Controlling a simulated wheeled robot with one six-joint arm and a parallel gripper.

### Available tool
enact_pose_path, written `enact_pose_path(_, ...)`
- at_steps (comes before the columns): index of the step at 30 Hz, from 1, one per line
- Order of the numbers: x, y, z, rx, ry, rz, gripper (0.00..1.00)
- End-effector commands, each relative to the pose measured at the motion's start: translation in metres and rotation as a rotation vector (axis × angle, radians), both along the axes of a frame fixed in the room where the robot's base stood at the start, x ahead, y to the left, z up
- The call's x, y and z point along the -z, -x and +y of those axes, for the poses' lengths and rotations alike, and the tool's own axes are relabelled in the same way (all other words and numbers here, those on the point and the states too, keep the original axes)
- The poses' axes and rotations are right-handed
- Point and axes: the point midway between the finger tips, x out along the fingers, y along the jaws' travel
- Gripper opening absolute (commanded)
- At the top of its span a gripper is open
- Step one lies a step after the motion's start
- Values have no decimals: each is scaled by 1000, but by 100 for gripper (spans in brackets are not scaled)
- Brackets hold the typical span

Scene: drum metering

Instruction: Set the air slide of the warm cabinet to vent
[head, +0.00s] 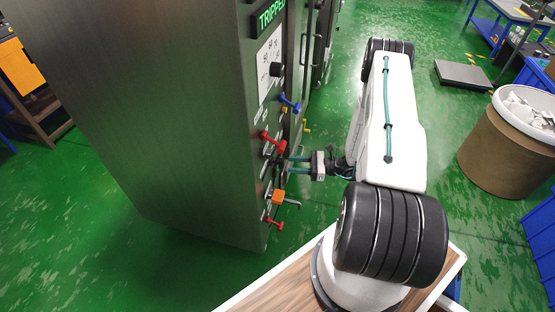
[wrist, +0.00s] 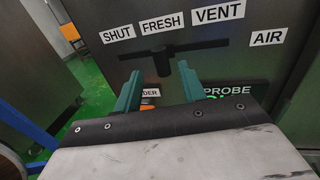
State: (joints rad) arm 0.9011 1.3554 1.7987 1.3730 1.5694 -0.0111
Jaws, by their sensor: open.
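The warm cabinet (head: 185,110) is a tall grey metal box, with its control panel seen at a steep angle in the head view. In the wrist view the air slide (wrist: 160,64) is a dark knob standing out from a black horizontal bar (wrist: 210,46). The knob is below the FRESH label (wrist: 162,22), left of the VENT label (wrist: 218,14) and right of SHUT. My gripper (wrist: 160,76) is open, with one teal finger on each side of the knob. I cannot tell whether either finger touches it. In the head view my gripper (head: 287,166) reaches the panel from the right.
Blue (head: 290,103) and red (head: 272,142) handles sit above my gripper on the panel; an orange block (head: 279,197) and a red handle (head: 273,223) sit below. A green TRIPPED display (head: 271,15) is lit. A brown drum (head: 505,150) stands right.

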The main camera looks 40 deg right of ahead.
Motion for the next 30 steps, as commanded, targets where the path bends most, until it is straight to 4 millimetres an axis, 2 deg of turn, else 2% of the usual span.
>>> enact_pose_path(12, -1, -35, 35, 11, 1, 1, 41)
enact_pose_path(22, -1, -38, 40, 10, 1, 0, 41)
enact_pose_path(23, -1, -38, 40, 10, 1, 0, 35)
enact_pose_path(24, -1, -38, 40, 10, 1, 0, 24)
enact_pose_path(27, -1, -38, 40, 9, 1, 0, 0)
enact_pose_path(30, -1, -38, 41, 8, 1, 0, 0)
